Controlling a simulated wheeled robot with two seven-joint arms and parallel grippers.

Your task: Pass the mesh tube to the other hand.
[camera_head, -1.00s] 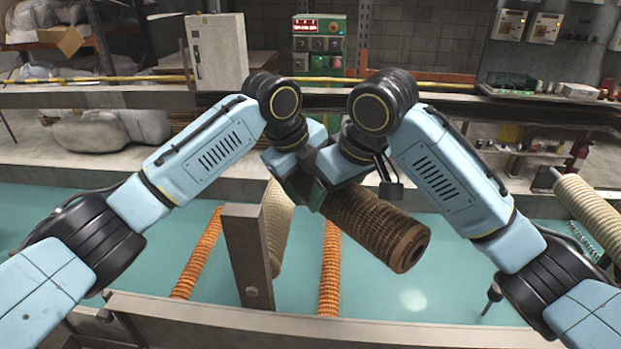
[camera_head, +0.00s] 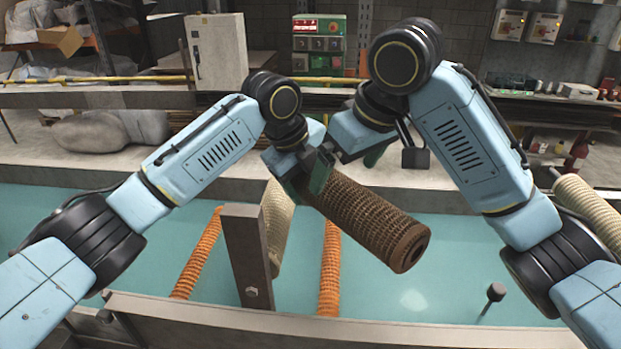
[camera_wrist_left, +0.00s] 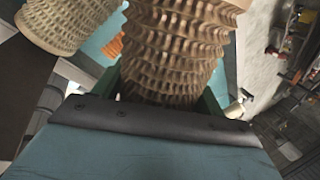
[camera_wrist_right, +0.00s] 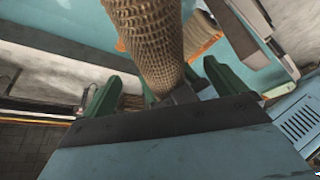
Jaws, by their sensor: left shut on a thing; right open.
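The mesh tube (camera_head: 365,220) is brown and ribbed with an open round end. It is held tilted above the blue-green trough, its open end down to the right. My left gripper (camera_head: 312,172) is shut on its upper end. The tube fills the middle of the left wrist view (camera_wrist_left: 175,45), between the green fingers. My right gripper (camera_head: 375,150) is behind and above the tube's upper part, partly hidden by my arm. In the right wrist view its green fingers (camera_wrist_right: 160,90) are spread apart, with the tube (camera_wrist_right: 150,40) showing between and beyond them.
A pale mesh tube (camera_head: 277,225) stands behind a grey upright post (camera_head: 247,255). Two orange ribbed tubes (camera_head: 198,252) (camera_head: 330,268) lie in the trough (camera_head: 450,270). Another pale tube (camera_head: 590,210) is at the right. The trough's front rim (camera_head: 300,325) crosses below.

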